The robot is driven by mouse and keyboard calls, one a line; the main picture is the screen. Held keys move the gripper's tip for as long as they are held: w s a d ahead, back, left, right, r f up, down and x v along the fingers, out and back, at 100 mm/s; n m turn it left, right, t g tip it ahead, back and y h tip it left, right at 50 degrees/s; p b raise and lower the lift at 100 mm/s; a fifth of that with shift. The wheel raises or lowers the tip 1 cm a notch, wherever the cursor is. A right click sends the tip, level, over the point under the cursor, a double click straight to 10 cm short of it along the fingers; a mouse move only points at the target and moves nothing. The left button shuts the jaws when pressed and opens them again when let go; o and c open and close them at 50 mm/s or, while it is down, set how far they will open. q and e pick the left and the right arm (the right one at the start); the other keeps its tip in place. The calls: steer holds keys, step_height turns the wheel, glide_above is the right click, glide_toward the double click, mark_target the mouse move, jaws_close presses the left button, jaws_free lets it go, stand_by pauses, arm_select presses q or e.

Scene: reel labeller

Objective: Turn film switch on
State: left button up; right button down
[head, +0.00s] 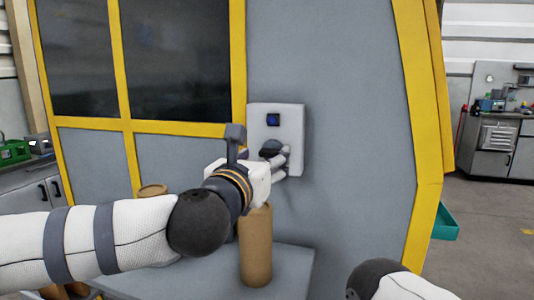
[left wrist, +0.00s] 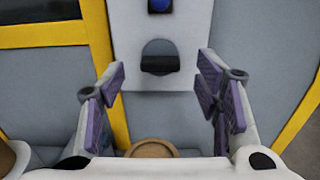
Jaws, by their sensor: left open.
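A white switch panel (head: 294,125) is fixed to the grey machine wall, with a square blue button (head: 273,120) near its top. Below the button is a dark rounded switch (head: 271,147), partly covered by my left gripper (head: 281,162) in the head view. In the left wrist view the switch (left wrist: 160,58) shows a half-round upper part and a black lower bar. My left gripper (left wrist: 161,75) is open, its purple-padded fingers apart on either side of the switch's line. No contact with the switch shows. My right gripper is out of view.
A brown cardboard cylinder (head: 256,245) stands on a grey shelf (head: 290,273) below my left gripper. Another brown round top (head: 153,190) is behind my arm. Yellow framing (head: 238,60) borders the dark windows on the left. A teal bin (head: 444,224) is at right.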

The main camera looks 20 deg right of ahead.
mark_target(271, 155)
arm_select(q)
steer(key=shift+x, duration=1.85)
steer(key=c, duration=1.2)
steer(key=shift+o, duration=0.2)
steer(key=shift+m, duration=0.4)
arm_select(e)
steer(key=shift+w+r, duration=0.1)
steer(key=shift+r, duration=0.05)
arm_select(q)
steer(key=m, duration=0.3)
steer(key=shift+s+p, duration=0.1)
steer(key=shift+p, duration=0.3)
steer(key=m+p, duration=0.1)
steer(key=m, duration=0.4)
steer(key=shift+d+m, duration=0.15)
steer(key=shift+m, duration=0.15)
steer(key=m, duration=0.4)
steer(key=shift+s+f+p, duration=0.1)
steer(key=shift+p, duration=0.3)
steer(key=shift+f+m+p, duration=0.15)
steer(key=shift+m+p, duration=0.15)
steer(key=shift+m, duration=1.9)
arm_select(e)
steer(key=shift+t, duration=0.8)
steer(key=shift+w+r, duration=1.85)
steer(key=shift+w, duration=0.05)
